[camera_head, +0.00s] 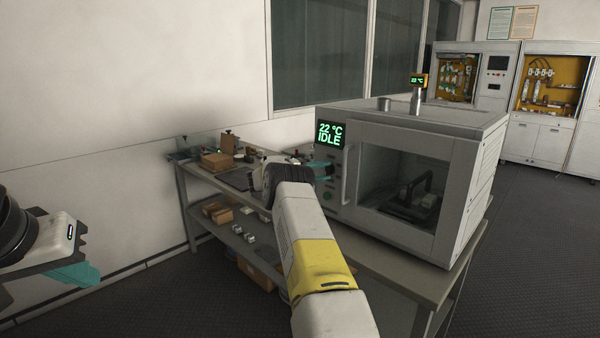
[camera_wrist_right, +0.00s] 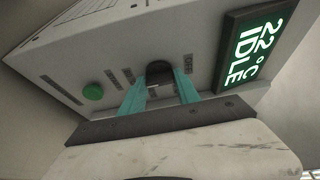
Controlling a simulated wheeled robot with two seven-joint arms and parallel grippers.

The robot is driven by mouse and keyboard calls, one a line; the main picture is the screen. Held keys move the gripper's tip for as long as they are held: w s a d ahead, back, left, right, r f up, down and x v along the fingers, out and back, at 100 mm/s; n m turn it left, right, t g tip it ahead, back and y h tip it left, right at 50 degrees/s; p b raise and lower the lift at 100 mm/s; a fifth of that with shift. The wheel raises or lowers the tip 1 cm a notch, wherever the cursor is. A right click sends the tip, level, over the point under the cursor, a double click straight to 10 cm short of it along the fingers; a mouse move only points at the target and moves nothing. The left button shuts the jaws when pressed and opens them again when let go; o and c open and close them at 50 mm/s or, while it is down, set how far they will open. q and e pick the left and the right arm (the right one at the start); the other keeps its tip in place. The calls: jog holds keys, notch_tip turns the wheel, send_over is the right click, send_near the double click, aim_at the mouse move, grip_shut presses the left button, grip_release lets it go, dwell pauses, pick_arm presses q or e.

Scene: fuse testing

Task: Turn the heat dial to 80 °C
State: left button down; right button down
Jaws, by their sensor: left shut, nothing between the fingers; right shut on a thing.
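The grey oven (camera_head: 462,190) stands on a bench, its lit display (camera_head: 330,134) reading 22 °C IDLE. The display also shows rotated in the right wrist view (camera_wrist_right: 245,50). The black heat dial (camera_wrist_right: 159,70) sits on the oven's front panel beside the display. My right gripper (camera_wrist_right: 160,88) has its teal fingers on either side of the dial and is shut on it. In the head view my right gripper (camera_head: 321,170) is at the panel below the display, and my arm partly hides that area; the dial's marks are not readable. My left gripper (camera_head: 84,274) is shut and empty, far from the oven.
A green button (camera_wrist_right: 93,91) is on the same panel. The oven door handle (camera_head: 349,175) is close to my right gripper. Small boxes (camera_head: 216,160) and parts crowd the bench's left end. A metal cylinder with a small display (camera_head: 417,81) stands on the oven.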

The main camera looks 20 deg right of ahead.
jog(key=shift+f, duration=0.1)
dwell(0.4)
jog(key=c, duration=0.9)
grip_release()
jog(key=shift+a, duration=3.95)
